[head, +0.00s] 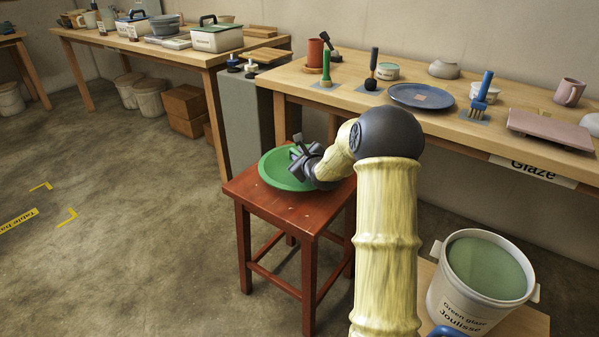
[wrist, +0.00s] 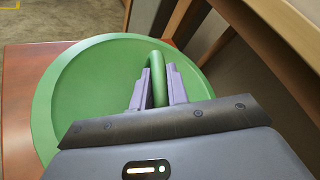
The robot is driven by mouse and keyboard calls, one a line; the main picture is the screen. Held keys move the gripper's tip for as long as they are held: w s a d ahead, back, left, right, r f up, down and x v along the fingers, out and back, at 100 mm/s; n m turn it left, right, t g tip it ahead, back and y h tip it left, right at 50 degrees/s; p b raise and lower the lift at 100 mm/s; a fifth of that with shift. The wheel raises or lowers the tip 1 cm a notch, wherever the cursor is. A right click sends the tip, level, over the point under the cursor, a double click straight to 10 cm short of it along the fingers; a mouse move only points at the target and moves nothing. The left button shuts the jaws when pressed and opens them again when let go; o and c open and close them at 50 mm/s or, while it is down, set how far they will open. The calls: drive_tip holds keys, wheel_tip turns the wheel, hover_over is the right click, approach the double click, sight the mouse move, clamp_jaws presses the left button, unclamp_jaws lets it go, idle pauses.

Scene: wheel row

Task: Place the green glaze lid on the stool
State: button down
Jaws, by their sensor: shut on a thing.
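The green glaze lid (head: 276,172) is a round green disc with a raised rim, over the top of the red-brown wooden stool (head: 264,197). In the wrist view the lid (wrist: 85,95) fills the middle, and the stool top (wrist: 22,75) shows at its left. My gripper (head: 305,165) is shut on the lid's green loop handle; its grey fingers (wrist: 158,88) clasp the handle from both sides. The lid appears level and at or very near the stool top; I cannot tell whether it touches. My gripper hides part of the lid.
The open bucket of green glaze (head: 482,285) stands at the lower right. A long wooden table (head: 437,118) with brushes, a blue plate (head: 421,96) and a pink board (head: 551,129) runs behind the stool. The floor (head: 130,235) left of the stool is clear.

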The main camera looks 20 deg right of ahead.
drive_tip(key=shift+f+b, duration=0.9)
drive_tip(key=shift+f, duration=1.05)
drive_tip(key=shift+r, duration=0.1)
drive_tip(key=c, duration=1.4)
unclamp_jaws()
drive_tip(key=shift+o, duration=0.2)
